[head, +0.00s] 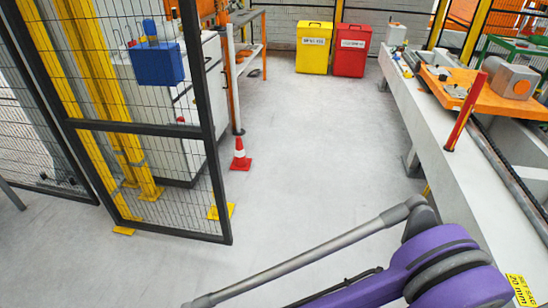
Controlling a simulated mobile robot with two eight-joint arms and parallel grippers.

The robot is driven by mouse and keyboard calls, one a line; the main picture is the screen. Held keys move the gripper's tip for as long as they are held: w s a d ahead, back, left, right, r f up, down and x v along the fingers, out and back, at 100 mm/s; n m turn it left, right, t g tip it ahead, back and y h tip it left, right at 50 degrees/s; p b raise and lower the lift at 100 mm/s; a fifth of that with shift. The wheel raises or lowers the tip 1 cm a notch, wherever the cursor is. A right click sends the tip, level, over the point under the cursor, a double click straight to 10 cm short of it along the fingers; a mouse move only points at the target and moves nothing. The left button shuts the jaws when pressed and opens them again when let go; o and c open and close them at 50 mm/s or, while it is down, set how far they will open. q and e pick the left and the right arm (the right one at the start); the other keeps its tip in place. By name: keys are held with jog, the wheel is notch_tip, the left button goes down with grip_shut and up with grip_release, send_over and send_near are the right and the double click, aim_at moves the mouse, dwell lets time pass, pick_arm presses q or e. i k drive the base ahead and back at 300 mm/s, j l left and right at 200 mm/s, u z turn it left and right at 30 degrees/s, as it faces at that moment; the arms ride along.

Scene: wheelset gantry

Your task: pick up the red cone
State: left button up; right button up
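The red cone (240,155) stands upright on the grey floor in the head view, left of the middle and some way off. It has a white band and a square red base. It is just to the right of the mesh fence panel and close to the foot of a thin grey-and-orange post. Nothing touches or covers it from above. Neither of my grippers shows in the head view, so nothing is seen around the cone.
A black-framed mesh fence (150,185) with yellow posts stands at left. A yellow bin (314,50) and a red bin (351,52) stand at the back. A long grey bench (440,165) runs along the right. The floor (310,160) between is clear.

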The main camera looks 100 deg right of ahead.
aim_at(240, 162)
jog(key=z, duration=3.05)
jog(key=i+l+z, duration=0.35)
jog(key=i, duration=0.7)
jog(key=i+z, duration=0.3)
jog(key=i, duration=0.8)
jog(key=i+l+u, duration=0.2)
jog(key=i, duration=0.3)
jog(key=i+u, duration=0.25)
jog(key=i, duration=0.2)
jog(key=i+l+u, duration=0.2)
jog(key=i, duration=0.3)
jog(key=i+l+u, duration=0.7)
jog(key=i+l, duration=0.1)
jog(key=l, duration=0.05)
